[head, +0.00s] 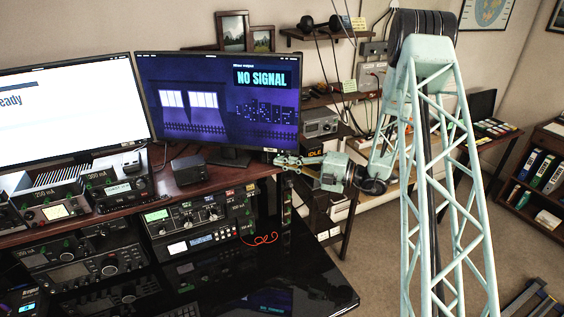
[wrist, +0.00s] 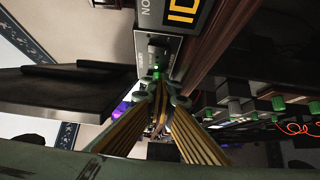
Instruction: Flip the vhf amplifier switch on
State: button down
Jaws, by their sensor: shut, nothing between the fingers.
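My gripper (head: 282,161) is at the right end of the upper desk shelf, below the right monitor's lower right corner. In the wrist view my gripper (wrist: 163,101) is shut, with its fingertips together and nothing between them. Just beyond the tips is a small silver switch panel (wrist: 174,48) with a dark switch (wrist: 156,50) and a lit green light (wrist: 155,72). Its lettering is too small to read, so I cannot tell if it is the VHF amplifier switch. The tips partly cover the panel's near end; I cannot tell if they touch it.
A box with orange "IDLE" lettering (head: 314,153) stands close by my gripper. The right monitor (head: 205,100) reads "NO SIGNAL". Radio units with knobs (head: 200,215) sit under the wooden shelf (head: 225,178). An orange cable (head: 262,240) hangs at their right.

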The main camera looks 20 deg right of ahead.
jog(key=shift+f, duration=0.4)
jog(key=shift+s+d+f, duration=0.1)
jog(key=shift+s+d, duration=0.2)
jog(key=v, duration=0.7)
jog(key=shift+r, duration=0.4)
jog(key=shift+d, duration=0.1)
dwell(0.5)
